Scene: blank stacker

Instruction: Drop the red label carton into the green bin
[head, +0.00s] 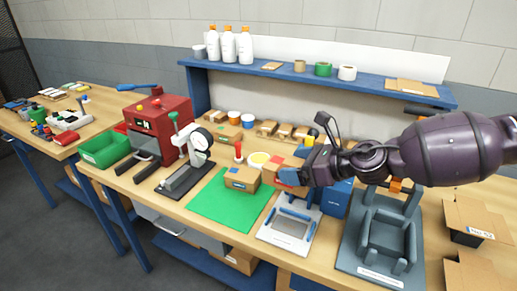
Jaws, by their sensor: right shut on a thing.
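The red label carton (270,174) is a small brown box at the middle of the workbench, by the right edge of the green mat. I cannot tell whether the carton touches the surface below. The green bin (104,150) stands at the left end of the bench, open at the top. My left gripper is not in view.
A blue label carton (242,178) sits on the green mat (226,208), close left of the held carton. A grey press (188,172) and a red machine (157,125) stand between the mat and the bin. A blue shelf (300,77) with bottles runs behind.

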